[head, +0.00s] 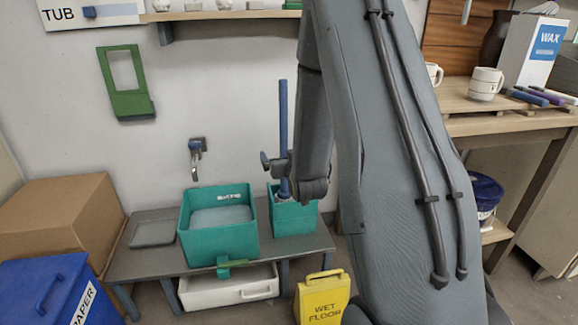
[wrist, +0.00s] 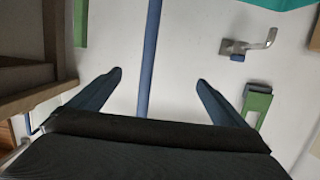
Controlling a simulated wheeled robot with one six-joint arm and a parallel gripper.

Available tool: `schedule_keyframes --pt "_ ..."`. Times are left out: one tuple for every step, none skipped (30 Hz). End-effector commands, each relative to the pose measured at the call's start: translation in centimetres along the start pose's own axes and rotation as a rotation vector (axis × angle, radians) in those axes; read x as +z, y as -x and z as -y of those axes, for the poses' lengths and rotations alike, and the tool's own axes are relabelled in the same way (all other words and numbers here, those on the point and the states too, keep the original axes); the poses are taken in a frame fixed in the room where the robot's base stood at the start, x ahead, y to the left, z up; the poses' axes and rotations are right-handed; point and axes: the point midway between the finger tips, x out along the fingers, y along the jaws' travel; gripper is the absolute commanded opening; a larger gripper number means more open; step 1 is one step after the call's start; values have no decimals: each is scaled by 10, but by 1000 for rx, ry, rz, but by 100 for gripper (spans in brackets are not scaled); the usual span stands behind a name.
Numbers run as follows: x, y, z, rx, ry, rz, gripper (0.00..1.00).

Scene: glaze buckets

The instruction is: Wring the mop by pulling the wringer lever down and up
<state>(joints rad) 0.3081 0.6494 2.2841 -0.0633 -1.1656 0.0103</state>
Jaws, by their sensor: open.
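In the wrist view the blue handle (wrist: 149,55) runs between my two fingers, left of the middle, with gaps on both sides. My gripper (wrist: 160,79) is open and holds nothing. In the head view my gripper (head: 272,162) is beside the handle, just above the smaller bucket, partly hidden by my arm. I cannot clearly make out a wringer lever.
A larger teal tub (head: 222,240) with greyish contents stands left on a low grey bench (head: 160,262), below a wall tap (head: 196,150). A yellow wet-floor sign (head: 323,298) stands in front. Cardboard and blue boxes fill the left; a wooden table (head: 520,122) stands right.

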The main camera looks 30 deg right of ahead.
Motion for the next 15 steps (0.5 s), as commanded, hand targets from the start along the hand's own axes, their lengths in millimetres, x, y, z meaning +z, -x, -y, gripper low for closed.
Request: schedule_keyframes --pt "9 -8 -8 11 -3 -49 97" --pt "8 -11 -12 16 -4 -78 97" --pt "7 -13 -16 20 -5 -113 97" --pt "7 -14 -18 23 -5 -134 97" --pt "6 -15 -20 26 -6 -150 97" --pt "6 -16 -23 29 -6 -169 97" --pt "5 -16 -24 30 -6 -181 97" --pt "4 -18 -25 31 -6 -189 97" --pt "3 -20 -26 32 -6 -196 97" --pt "2 -22 -26 32 -6 -200 97" --pt "1 -25 -26 32 -6 -202 97" --pt "0 -30 -26 32 -6 -203 97" --pt "-1 -34 -26 32 -6 -203 97" --pt "-2 -40 -26 32 -6 -203 97" --pt "-3 -47 -27 32 -6 -203 97"
